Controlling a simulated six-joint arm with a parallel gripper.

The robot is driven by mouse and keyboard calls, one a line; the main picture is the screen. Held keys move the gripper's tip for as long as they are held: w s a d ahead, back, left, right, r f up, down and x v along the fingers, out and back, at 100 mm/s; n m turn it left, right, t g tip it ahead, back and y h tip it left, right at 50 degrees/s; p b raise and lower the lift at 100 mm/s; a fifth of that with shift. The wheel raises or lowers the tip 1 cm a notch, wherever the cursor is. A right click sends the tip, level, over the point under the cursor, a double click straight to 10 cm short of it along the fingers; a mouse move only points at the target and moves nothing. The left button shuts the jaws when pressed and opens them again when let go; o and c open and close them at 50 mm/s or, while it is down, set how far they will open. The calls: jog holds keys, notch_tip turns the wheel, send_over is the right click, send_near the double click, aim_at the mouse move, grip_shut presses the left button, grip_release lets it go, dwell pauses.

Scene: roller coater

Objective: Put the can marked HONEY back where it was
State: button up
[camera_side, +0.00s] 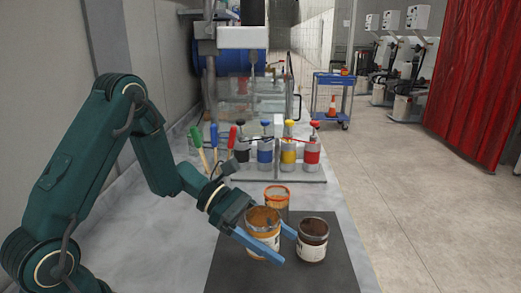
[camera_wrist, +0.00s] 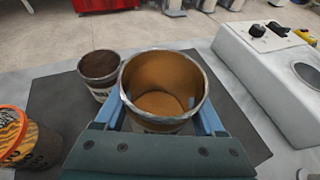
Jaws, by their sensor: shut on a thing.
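My gripper (camera_side: 286,247) is shut on an open can (camera_side: 262,221) with an amber-brown inside, one blue finger on each side. The held can is large in the middle of the wrist view (camera_wrist: 163,72), upright and open at the top. Its label is mostly hidden and I cannot read HONEY on it. I cannot tell whether its base touches the dark mat (camera_side: 236,279). A can with dark brown contents (camera_side: 312,241) stands on the mat just right of it. An orange-rimmed can (camera_side: 276,197) stands behind it.
A rack with several coloured-top bottles (camera_side: 264,152) and green, blue and red-handled tools (camera_side: 215,134) stand behind the cans. In the wrist view a white machine with a black knob (camera_wrist: 258,31) is at right. The mat's front part is bare.

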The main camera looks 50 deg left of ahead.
send_over(292, 290)
notch_tip(292, 290, down, 2)
jog(key=shift+f, duration=2.25)
jog(key=shift+f, duration=0.1)
jog(key=o, duration=1.6)
jog(key=shift+c, duration=0.2)
